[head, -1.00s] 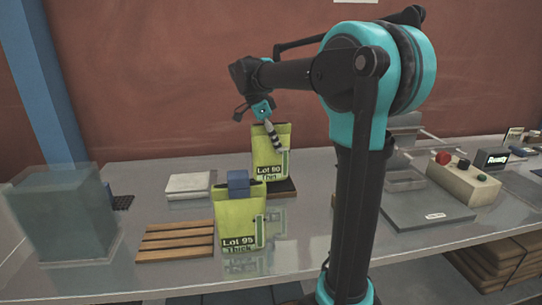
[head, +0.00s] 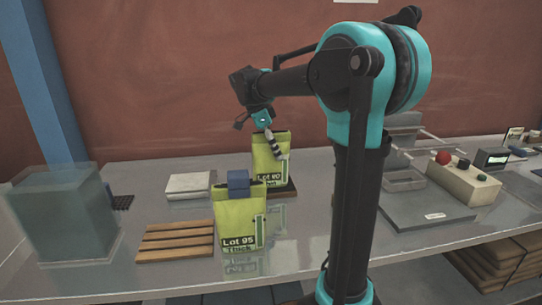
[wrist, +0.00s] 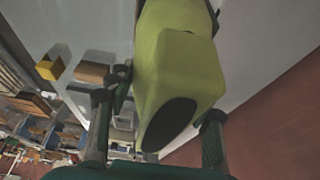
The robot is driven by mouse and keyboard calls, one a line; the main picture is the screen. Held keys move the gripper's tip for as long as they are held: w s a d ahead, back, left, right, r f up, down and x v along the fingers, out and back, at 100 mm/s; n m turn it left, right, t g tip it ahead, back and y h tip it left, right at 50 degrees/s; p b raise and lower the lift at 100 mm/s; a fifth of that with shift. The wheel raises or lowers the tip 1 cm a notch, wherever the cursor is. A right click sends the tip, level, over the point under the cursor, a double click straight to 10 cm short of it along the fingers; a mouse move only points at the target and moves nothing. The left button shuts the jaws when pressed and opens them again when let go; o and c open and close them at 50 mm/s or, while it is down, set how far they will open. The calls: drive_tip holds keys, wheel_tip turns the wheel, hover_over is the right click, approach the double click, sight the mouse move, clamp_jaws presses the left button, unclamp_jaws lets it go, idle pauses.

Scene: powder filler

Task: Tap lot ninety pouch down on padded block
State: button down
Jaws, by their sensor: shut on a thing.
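The yellow-green Lot 90 pouch (head: 268,158) is upright in the head view, behind the Lot 95 pouch, which hides its lower left. My gripper (head: 271,142) is shut on its upper part; one striped finger shows across its front. In the wrist view the pouch (wrist: 172,65) fills the space between the fingers of my gripper (wrist: 168,108). A dark, low block (head: 284,190) lies directly below the pouch, likely the padded block. I cannot tell whether they touch.
The Lot 95 pouch (head: 240,220) stands in front with a blue block (head: 238,183) at its top. A slatted wooden rack (head: 175,241), a white slab (head: 188,185) and a translucent box (head: 62,212) are to the left. A control box (head: 462,183) is at right.

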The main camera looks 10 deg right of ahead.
drive_tip(key=shift+r, duration=0.15)
drive_tip(key=shift+r, duration=1.3)
drive_tip(key=shift+s, duration=0.1)
